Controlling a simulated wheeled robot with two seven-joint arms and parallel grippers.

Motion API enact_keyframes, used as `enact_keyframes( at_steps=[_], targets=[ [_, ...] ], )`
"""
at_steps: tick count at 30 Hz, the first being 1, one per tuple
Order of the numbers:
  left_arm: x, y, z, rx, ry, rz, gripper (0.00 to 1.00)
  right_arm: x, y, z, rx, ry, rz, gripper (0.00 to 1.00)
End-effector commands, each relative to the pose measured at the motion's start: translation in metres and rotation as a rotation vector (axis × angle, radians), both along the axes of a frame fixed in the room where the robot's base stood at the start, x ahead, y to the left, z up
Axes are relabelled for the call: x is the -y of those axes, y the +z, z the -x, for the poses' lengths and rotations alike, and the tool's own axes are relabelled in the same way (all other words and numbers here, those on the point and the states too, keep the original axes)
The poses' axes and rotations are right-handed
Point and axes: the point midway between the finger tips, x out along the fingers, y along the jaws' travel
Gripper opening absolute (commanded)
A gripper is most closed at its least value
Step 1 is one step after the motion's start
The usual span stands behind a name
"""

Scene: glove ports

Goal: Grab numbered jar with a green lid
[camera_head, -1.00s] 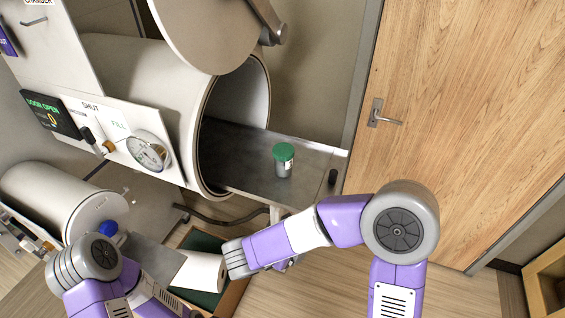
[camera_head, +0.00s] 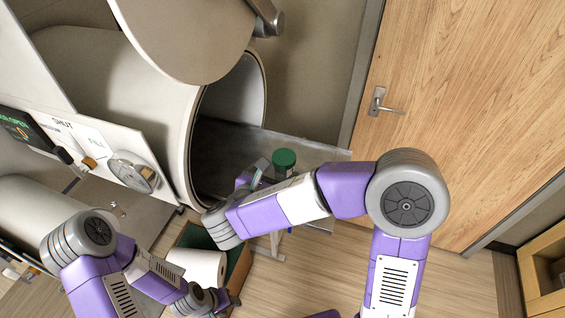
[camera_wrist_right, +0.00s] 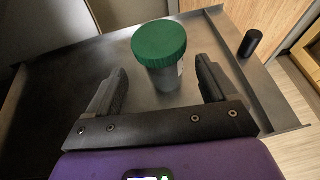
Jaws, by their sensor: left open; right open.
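The jar with a green lid (camera_head: 284,160) stands upright on the grey tray (camera_head: 317,153) that sticks out of the open chamber. In the right wrist view the jar (camera_wrist_right: 163,70) stands just ahead of my right gripper (camera_wrist_right: 163,82), roughly centred between the fingers. My right gripper (camera_head: 254,178) is open and empty, low over the tray on the near side of the jar. The fingers appear clear of the jar. No number is readable. My left arm is at lower left; its gripper fingers cannot be made out.
The chamber's round opening (camera_head: 262,85) lies left of the jar, with its round door (camera_head: 185,35) swung up above. The tray has a raised rim and a dark knob (camera_wrist_right: 250,43) at its right. Below are a white roll (camera_head: 198,266) and a wooden door (camera_head: 465,110) stands right.

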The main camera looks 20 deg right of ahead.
Motion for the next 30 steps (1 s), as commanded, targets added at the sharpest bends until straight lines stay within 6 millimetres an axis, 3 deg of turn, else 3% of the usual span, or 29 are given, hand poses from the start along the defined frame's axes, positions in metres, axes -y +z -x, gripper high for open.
enact_keyframes(
  at_steps=[9,19,30],
  targets=[
    [0.000,0.002,0.000,0.000,0.000,0.000,0.47,0.028,-0.015,-0.029,-0.002,-0.003,0.000,0.86],
    [0.000,0.002,0.000,0.000,0.000,0.000,0.47,0.032,-0.018,-0.035,0.000,0.000,0.000,0.86],
    [0.000,0.002,0.000,0.000,0.000,0.000,0.47,0.032,-0.018,-0.035,0.000,0.000,0.000,0.30]
  ],
)
